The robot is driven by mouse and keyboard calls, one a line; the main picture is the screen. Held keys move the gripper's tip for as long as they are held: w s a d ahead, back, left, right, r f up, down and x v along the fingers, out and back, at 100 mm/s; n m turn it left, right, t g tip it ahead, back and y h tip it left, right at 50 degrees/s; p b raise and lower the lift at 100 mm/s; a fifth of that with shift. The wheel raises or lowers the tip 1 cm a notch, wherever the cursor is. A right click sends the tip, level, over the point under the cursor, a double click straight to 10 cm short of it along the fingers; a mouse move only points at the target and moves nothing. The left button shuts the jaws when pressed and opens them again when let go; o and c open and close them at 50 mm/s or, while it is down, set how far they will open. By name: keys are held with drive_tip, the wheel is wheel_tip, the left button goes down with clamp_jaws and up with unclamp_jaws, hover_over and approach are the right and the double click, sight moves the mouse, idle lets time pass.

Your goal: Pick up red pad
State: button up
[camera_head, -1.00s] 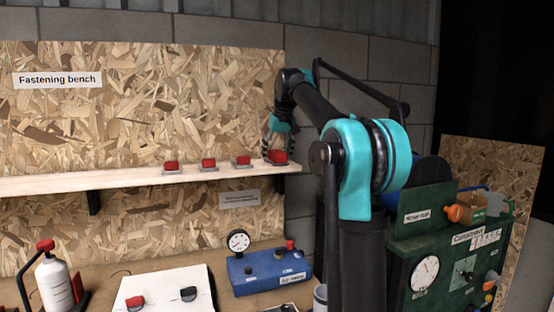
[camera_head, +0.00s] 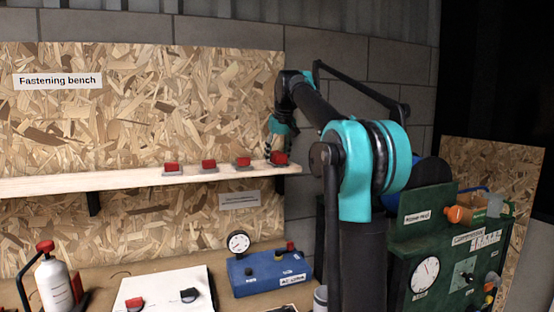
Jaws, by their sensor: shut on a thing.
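Several red pads with grey bases stand in a row on the wooden shelf (camera_head: 130,182). The rightmost red pad (camera_head: 279,158) is at the shelf's right end, with my gripper (camera_head: 278,150) right at it from above and behind. My gripper is small in this view, and its fingertips are partly hidden by the pad; it is shut on this pad. The other red pads (camera_head: 242,161), (camera_head: 209,163) and (camera_head: 172,167) stand to the left, apart from my gripper.
A blue box with a gauge (camera_head: 268,272) and a white bottle with a red cap (camera_head: 54,280) stand on the bench below. A chipboard panel (camera_head: 150,100) rises behind the shelf. A green cabinet (camera_head: 440,260) stands at the right.

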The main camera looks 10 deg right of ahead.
sight(278, 152)
drive_tip(key=shift+r, duration=0.1)
drive_tip(key=shift+r, duration=5.2)
drive_tip(key=o, duration=0.7)
drive_tip(key=c, duration=0.4)
drive_tip(key=shift+s+d, duration=0.1)
drive_tip(key=shift+c, duration=0.2)
